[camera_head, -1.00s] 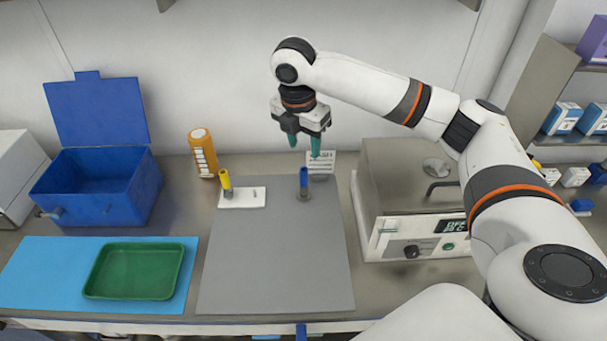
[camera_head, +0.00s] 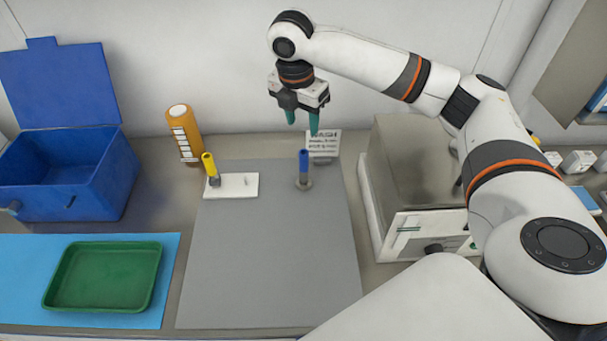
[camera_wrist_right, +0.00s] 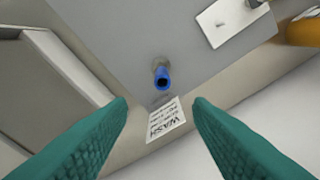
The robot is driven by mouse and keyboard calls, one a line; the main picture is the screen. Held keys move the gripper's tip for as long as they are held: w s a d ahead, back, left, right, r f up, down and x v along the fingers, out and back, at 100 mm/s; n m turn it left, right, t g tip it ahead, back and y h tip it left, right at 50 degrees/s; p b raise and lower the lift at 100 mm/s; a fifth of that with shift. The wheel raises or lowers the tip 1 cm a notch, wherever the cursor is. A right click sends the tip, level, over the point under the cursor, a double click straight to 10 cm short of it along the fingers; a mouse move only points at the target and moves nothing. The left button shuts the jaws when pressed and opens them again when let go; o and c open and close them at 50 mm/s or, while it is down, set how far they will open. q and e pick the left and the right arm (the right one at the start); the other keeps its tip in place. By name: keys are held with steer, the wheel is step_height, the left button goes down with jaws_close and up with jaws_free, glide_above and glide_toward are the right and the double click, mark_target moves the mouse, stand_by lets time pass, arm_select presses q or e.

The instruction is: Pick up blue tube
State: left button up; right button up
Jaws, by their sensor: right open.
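The blue tube (camera_head: 303,163) stands upright in a small grey holder (camera_head: 304,183) at the back of the grey mat. In the right wrist view the blue tube (camera_wrist_right: 162,79) shows its open round top, ahead of the gap between the fingers. My right gripper (camera_head: 302,122) is open with teal fingers pointing down, above and slightly behind the tube, not touching it. In the right wrist view my right gripper (camera_wrist_right: 160,125) has nothing between its fingers. My left gripper is not in view.
A grey machine (camera_head: 410,170) stands right. A green tray (camera_head: 105,275), blue box (camera_head: 60,195) and orange bottle (camera_head: 184,130) are left. The grey mat (camera_head: 270,260) is clear in front.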

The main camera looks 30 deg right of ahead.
mark_target(304, 158)
steer(key=shift+w+f, duration=0.1)
steer(key=shift+f, duration=0.65)
steer(key=f, duration=0.4)
steer(key=d+f+p, duration=0.1)
steer(key=f, duration=0.1)
steer(key=shift+w+f, duration=0.2)
steer(key=shift+f, duration=0.1)
step_height(304, 158, down, 4)
steer(key=shift+f+p, duration=0.2)
steer(key=shift+p, duration=0.75)
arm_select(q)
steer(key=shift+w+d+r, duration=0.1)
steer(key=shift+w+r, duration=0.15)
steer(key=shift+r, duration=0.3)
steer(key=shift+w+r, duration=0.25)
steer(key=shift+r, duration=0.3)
arm_select(e)
steer(key=shift+w+d+f, duration=0.1)
steer(key=shift+w+f, duration=0.05)
steer(key=shift+f, duration=0.25)
steer(key=shift+c, duration=0.2)
jaws_close()
